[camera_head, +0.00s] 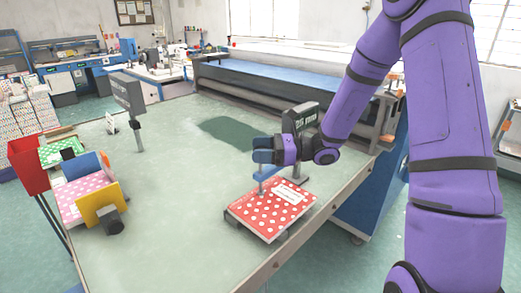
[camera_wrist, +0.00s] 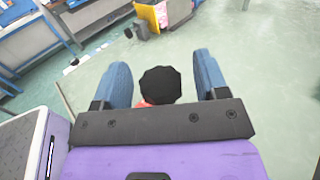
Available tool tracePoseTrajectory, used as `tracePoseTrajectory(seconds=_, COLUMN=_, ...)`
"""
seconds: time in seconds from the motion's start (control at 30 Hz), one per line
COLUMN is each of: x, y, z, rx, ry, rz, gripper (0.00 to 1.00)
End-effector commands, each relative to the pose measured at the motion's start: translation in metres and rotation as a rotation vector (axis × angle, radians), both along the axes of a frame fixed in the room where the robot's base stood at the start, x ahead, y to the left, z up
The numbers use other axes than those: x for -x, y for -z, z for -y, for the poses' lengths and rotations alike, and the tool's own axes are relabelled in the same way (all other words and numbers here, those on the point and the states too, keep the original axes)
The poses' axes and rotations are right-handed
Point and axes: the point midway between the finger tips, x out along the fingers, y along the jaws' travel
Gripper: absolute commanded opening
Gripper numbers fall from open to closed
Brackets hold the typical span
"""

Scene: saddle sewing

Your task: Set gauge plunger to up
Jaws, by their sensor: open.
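A dark grey gauge (camera_head: 307,116) with a lit display stands on the table beside a red booklet with white dots (camera_head: 272,208). My gripper (camera_head: 260,150) is in front of the gauge, above the booklet, with its blue fingers pointing left. In the wrist view my gripper (camera_wrist: 161,65) is open. A black round knob (camera_wrist: 160,84) shows between the fingers, with visible gaps on both sides; a small red patch lies beneath it. The knob may be the gauge plunger. My gripper hides part of the gauge, and I cannot tell the plunger's height.
A second grey display on a post (camera_head: 128,95) stands at the table's left. A yellow and pink fixture (camera_head: 100,205) sits at the left edge, near a red bin (camera_head: 29,165). A long machine (camera_head: 290,95) runs behind. The middle of the green table (camera_head: 185,170) is clear.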

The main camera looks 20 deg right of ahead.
Motion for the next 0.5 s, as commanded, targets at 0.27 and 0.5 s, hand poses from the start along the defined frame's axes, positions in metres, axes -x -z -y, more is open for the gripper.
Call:
tracePoseTrajectory(seconds=0.27, x=0.0000, y=0.0001, z=0.0001, rx=0.000, ry=0.000, rz=0.000, gripper=0.51)
tracePoseTrajectory(seconds=0.5, x=0.0002, y=0.0001, z=0.0002, rx=0.000, ry=0.000, rz=0.000, gripper=0.00)
